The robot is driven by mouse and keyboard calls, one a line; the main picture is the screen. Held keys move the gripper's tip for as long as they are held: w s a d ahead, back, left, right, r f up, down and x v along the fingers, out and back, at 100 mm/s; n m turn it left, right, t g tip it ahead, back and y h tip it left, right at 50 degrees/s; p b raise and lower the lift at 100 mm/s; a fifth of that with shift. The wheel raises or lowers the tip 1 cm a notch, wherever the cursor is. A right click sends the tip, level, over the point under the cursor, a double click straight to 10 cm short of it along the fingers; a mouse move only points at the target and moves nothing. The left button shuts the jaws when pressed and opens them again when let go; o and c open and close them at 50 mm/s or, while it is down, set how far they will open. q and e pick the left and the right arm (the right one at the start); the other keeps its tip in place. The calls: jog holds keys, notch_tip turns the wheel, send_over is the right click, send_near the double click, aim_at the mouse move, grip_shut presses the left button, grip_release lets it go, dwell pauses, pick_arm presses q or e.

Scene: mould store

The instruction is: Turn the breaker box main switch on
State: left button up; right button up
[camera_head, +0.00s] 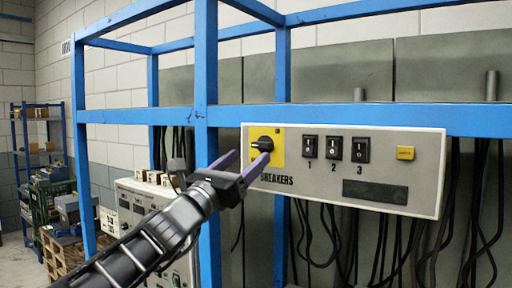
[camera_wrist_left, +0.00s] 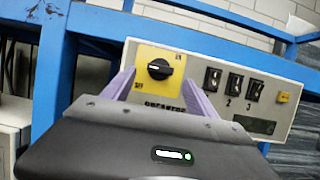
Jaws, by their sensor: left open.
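The breaker box (camera_head: 345,200) is a pale grey panel fixed to a blue frame. Its main switch (camera_head: 262,144) is a black rotary knob on a yellow plate (camera_head: 278,157) at the panel's left end. My left gripper (camera_head: 247,162) is open, with purple fingers, just in front of and below the knob. No contact with the knob is clear. My right gripper is not in view.
Three black rocker switches (camera_head: 334,148) marked 1, 2 and 3 and a yellow button (camera_head: 405,153) sit right of the knob. A blue upright (camera_head: 207,90) stands close left of the panel. Black cables (camera_head: 375,245) hang below. A shelf (camera_head: 38,150) stands far left.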

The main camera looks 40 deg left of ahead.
aim_at(259, 147)
pick_arm(q)
jog(key=p+x, duration=0.1)
jog(key=x, duration=0.3)
jog(key=shift+r, duration=0.15)
jog(key=shift+w+p, duration=0.3)
jog(key=shift+w, duration=0.1)
jog(key=c, duration=1.4)
